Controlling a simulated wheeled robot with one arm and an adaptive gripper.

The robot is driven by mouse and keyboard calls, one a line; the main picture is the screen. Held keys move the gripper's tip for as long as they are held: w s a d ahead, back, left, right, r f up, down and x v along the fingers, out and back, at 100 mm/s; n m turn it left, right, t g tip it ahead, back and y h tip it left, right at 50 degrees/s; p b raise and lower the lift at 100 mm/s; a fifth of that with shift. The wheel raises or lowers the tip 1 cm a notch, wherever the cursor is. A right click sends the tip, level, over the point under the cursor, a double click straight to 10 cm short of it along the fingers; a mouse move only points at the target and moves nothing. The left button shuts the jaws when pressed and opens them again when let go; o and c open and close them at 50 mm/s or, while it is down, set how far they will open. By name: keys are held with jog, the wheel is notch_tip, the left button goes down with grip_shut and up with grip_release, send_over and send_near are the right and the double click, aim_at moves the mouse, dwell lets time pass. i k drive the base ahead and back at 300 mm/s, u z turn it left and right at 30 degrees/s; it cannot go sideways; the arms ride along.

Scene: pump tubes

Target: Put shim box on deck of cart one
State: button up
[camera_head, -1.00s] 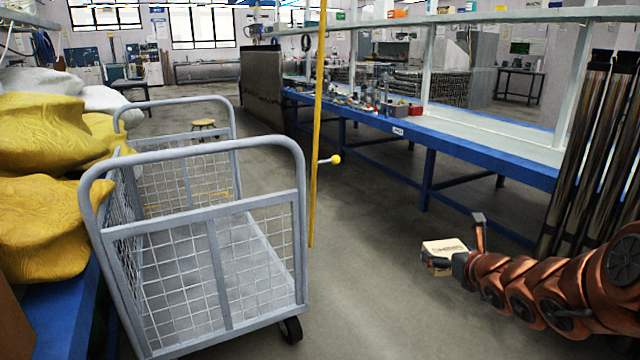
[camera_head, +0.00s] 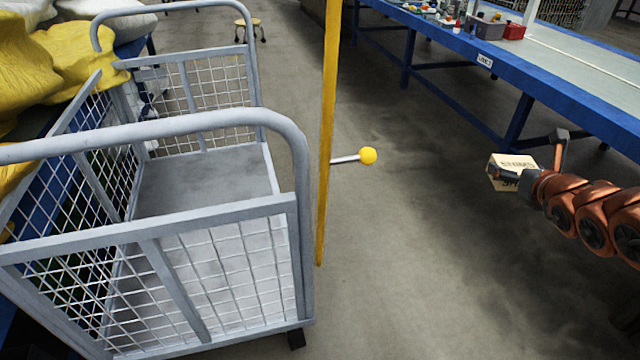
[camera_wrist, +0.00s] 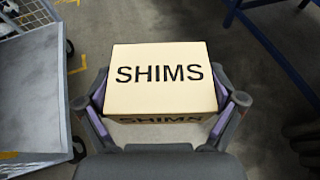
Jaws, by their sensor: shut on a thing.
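The shim box (camera_head: 514,165) is a small cream box, marked "SHIMS" in the wrist view (camera_wrist: 160,78). My gripper (camera_head: 517,177) is shut on it, with one finger on each side in the wrist view (camera_wrist: 164,100). The box is held up over open floor, right of the cart and apart from it. A grey mesh-sided cart (camera_head: 275,117) stands at the left in the head view. Its flat grey deck (camera_head: 200,182) looks bare where it shows; part is behind the near mesh. The cart's edge also shows at the left in the wrist view (camera_wrist: 62,70). I see no cart number.
A yellow upright pole (camera_head: 328,130) with a yellow-knobbed lever (camera_head: 367,156) stands between cart and box. A blue workbench (camera_head: 480,62) is at the right. Yellow sacks (camera_head: 75,50) lie at the left. The middle floor is clear.

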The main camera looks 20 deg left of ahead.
aim_at(250, 191)
jog(key=i, duration=2.15)
jog(key=u, duration=3.1)
jog(key=i, duration=0.5)
jog(key=u, duration=0.1)
